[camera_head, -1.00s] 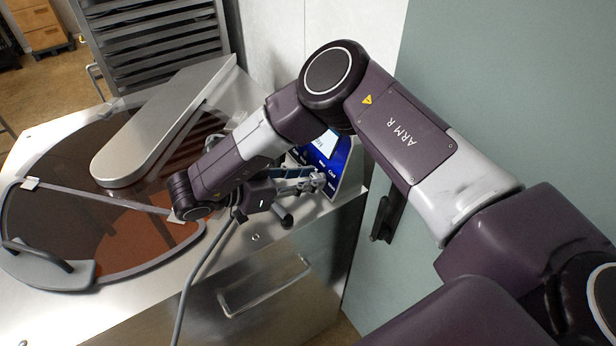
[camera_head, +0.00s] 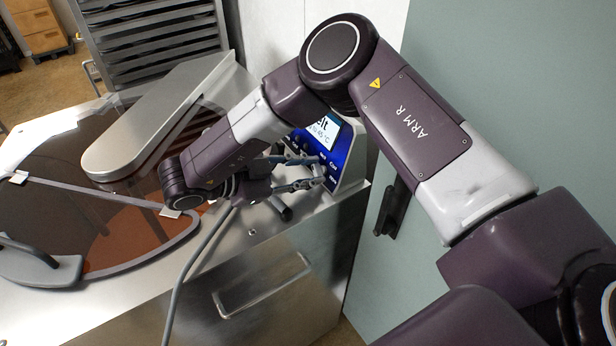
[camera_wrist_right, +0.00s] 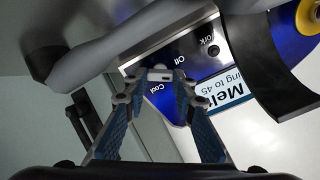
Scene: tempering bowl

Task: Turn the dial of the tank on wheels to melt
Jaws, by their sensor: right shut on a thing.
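The tank on wheels (camera_head: 160,310) is a steel cabinet with brown liquid under a clear cover. Its blue control panel (camera_head: 343,158) stands at its right end. The panel screen (camera_head: 322,131) partly shows "elt" and "45 °C"; in the right wrist view the screen (camera_wrist_right: 222,96) reads "Melt". The fingers hide much of the dial. My left gripper is not in view.
A long steel cover (camera_head: 150,125) lies over the tank top. A green wall (camera_head: 480,60) with a dark handle (camera_head: 390,208) is close on the right. A grey rack (camera_head: 155,40) stands behind. A grey cable (camera_head: 190,275) hangs over the tank front.

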